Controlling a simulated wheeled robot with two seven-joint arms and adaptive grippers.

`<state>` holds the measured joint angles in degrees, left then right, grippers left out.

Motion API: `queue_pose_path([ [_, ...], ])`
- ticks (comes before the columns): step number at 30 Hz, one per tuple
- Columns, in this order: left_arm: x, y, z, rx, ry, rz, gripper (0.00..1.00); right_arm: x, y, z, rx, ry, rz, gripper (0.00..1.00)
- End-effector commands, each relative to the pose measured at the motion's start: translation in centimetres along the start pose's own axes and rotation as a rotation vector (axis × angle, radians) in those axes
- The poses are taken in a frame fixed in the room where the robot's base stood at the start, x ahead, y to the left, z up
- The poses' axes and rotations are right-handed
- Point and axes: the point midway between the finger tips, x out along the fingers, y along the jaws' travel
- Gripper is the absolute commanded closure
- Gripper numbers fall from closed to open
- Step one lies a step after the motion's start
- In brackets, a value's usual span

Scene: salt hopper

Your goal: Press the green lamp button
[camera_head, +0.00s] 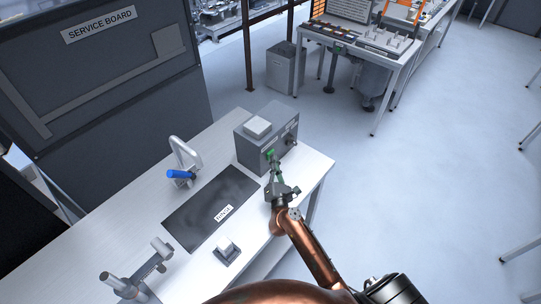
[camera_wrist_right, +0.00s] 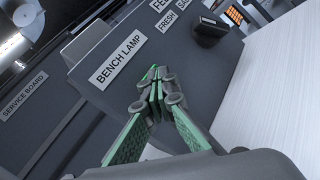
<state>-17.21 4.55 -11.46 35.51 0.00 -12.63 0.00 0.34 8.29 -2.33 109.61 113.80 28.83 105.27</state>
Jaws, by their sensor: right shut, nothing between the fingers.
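The grey control box (camera_head: 259,143) stands at the far right end of the white table. The green lamp button (camera_head: 270,154) shows as a bright green patch on its front face. In the right wrist view, the box bears a "BENCH LAMP" label (camera_wrist_right: 118,59), and a green patch (camera_wrist_right: 151,73) shows just behind my fingertips, mostly hidden by them. My right gripper (camera_head: 272,164) is shut and empty, with its green-padded fingers pointing at the front face. In the right wrist view its fingertips (camera_wrist_right: 156,88) are at or very close to the button; I cannot tell whether they touch. My left gripper is not in view.
A dark knob (camera_wrist_right: 210,32) sticks out of the box beside the label. The service board (camera_head: 110,75) stands behind.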

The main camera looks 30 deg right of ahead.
Motion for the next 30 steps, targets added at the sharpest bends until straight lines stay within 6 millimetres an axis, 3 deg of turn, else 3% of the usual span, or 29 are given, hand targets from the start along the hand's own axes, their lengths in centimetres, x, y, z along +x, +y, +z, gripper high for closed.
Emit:
queue_pose_path([
  [30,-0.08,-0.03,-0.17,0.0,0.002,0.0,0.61,0.73,0.75,-0.48,0.002,0.002,0.006,1.0],
])
